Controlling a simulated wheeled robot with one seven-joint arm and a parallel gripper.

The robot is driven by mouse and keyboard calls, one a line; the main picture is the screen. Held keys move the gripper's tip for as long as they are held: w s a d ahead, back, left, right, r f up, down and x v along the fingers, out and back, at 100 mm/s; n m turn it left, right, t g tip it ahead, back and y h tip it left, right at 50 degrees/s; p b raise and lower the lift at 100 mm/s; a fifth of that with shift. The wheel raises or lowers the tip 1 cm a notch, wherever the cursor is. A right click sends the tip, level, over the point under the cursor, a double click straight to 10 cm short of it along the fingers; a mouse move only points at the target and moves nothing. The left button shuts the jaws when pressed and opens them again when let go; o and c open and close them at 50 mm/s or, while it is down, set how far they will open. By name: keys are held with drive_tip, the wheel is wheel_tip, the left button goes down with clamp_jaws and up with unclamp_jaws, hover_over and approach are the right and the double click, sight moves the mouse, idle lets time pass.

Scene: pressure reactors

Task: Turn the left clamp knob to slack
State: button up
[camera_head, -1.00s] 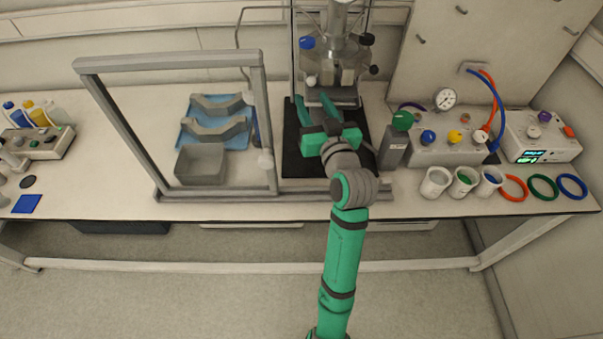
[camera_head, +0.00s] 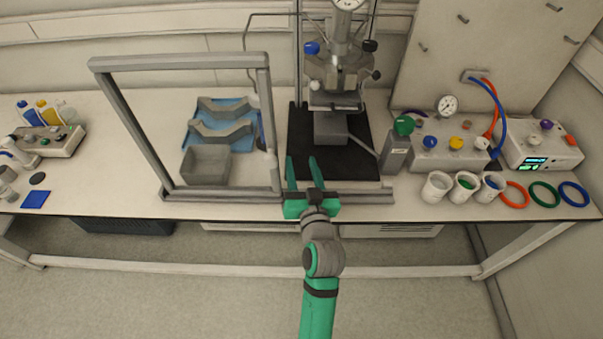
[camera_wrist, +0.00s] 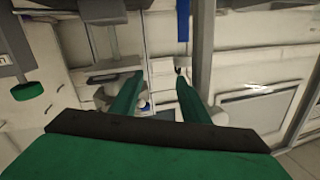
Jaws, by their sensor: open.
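The reactor (camera_head: 342,72) stands at the back middle of the bench, a metal vessel in a clamp on a grey stand. On its left side, in the head view, is a small pale round knob (camera_head: 314,85) at clamp height, with a blue knob (camera_head: 311,47) above it. I cannot tell how far the clamp knob is turned. My gripper (camera_head: 301,160) is open and empty, in front of the reactor over the black mat's (camera_head: 345,165) front left, clear of the knobs. In the wrist view its green fingers (camera_wrist: 158,80) stand apart with nothing between them.
A grey upright frame (camera_head: 275,130) stands close on the left. A grey block with a green knob (camera_head: 404,125) stands to the right; beyond it are a valve panel (camera_head: 450,158) and several white cups (camera_head: 436,184). A dark knob (camera_head: 376,75) is on the reactor's right.

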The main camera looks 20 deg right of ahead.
drive_tip(key=shift+s+a+f, duration=0.25)
drive_tip(key=shift+s+f, duration=0.15)
drive_tip(key=shift+s, duration=0.1)
drive_tip(key=shift+o, duration=0.2)
drive_tip(key=shift+o, duration=1.2)
drive_tip(key=h, duration=0.3)
approach(313, 50)
drive_tip(key=shift+n, duration=0.4)
drive_tip(key=x, duration=0.9)
drive_tip(key=shift+w, duration=0.2)
drive_tip(key=c, duration=1.1)
